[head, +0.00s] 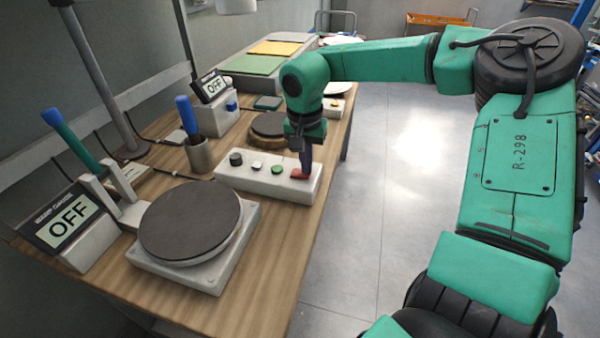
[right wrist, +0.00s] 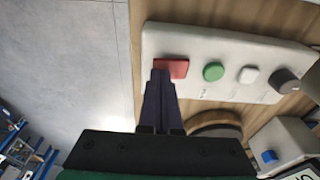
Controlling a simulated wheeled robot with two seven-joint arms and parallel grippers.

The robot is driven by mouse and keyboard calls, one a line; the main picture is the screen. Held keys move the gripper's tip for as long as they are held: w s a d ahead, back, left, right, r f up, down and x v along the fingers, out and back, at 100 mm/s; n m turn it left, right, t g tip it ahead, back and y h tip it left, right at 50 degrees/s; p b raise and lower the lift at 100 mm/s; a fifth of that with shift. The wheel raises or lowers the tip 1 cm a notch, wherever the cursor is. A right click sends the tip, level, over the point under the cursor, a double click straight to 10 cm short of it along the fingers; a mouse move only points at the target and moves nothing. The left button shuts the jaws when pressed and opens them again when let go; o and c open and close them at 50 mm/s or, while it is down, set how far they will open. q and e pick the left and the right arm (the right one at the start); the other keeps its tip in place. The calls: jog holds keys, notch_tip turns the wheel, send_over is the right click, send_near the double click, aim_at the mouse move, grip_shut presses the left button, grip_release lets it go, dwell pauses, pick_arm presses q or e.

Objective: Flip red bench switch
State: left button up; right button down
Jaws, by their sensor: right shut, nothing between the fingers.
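The red bench switch (head: 299,174) sits at the right end of a white control box (head: 262,179) on the wooden bench. In the right wrist view the red switch (right wrist: 172,68) lies just beyond the fingertips, which overlap its lower left edge. My right gripper (head: 306,165) points down at the switch, with its fingers together and nothing between them. It also shows in the right wrist view (right wrist: 161,75). Whether the fingertips touch the switch I cannot tell. My left gripper is not in view.
The same box carries a green button (head: 277,168), a white button and a black knob (head: 236,159). A round dark plate (head: 190,222) on a white base stands nearer on the bench. A metal cup (head: 199,155) holds a blue-handled tool. Open floor lies right of the bench edge.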

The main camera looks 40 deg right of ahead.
jog(key=shift+f, duration=0.25)
jog(key=shift+r, duration=0.1)
notch_tip(320, 180, up, 7)
jog(key=p, duration=0.5)
dwell(0.3)
